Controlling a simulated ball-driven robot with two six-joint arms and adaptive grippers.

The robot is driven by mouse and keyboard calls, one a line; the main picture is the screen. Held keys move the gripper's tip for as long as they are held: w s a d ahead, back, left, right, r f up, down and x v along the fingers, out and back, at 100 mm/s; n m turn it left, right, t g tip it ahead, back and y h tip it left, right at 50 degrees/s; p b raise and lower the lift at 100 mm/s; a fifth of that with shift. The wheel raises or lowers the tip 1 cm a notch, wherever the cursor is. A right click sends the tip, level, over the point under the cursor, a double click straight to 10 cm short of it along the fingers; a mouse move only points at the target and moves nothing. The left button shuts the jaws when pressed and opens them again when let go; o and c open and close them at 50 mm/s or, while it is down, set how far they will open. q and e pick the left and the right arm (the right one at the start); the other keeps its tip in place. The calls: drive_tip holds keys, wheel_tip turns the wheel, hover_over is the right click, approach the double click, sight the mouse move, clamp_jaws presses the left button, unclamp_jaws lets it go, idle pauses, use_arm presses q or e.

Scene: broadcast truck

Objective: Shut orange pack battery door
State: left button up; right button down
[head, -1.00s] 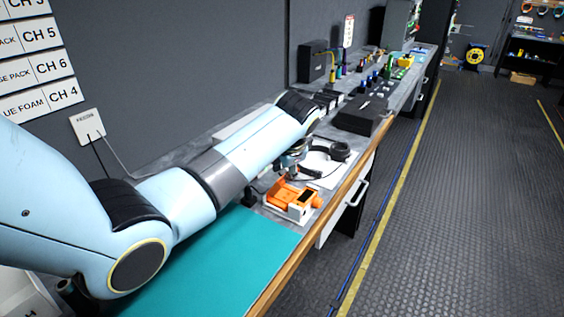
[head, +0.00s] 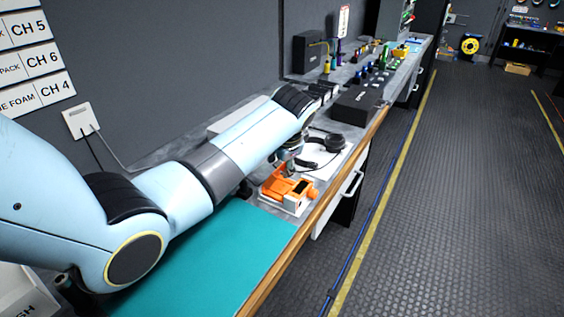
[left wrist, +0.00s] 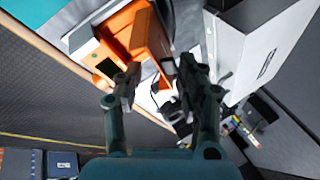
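The orange pack (head: 298,202), with white sides and a dark panel on top, sits on the bench just past the teal mat. An orange flap-like part stands raised on its far left side, partly hidden by my left arm. In the left wrist view the orange pack (left wrist: 120,34) is at the upper left, and its orange part reaches down toward my fingers. My left gripper (left wrist: 160,72) has its two fingers apart, close to that orange part. I cannot tell whether they touch it. In the head view the gripper is mostly hidden at the pack. My right gripper is not in view.
Black headphones (head: 331,143) lie on a white sheet just beyond the pack. A black case (head: 357,105) and several small items stand farther along the bench. A teal mat (head: 215,258) covers the near bench. The wooden front edge (head: 268,285) borders open floor.

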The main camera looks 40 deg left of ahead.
use_arm(q)
drive_tip(key=shift+r, duration=0.15)
drive_tip(key=v, duration=1.1)
drive_tip(key=shift+r, duration=0.3)
drive_tip(key=shift+s+d, duration=0.1)
drive_tip(key=shift+s, duration=0.05)
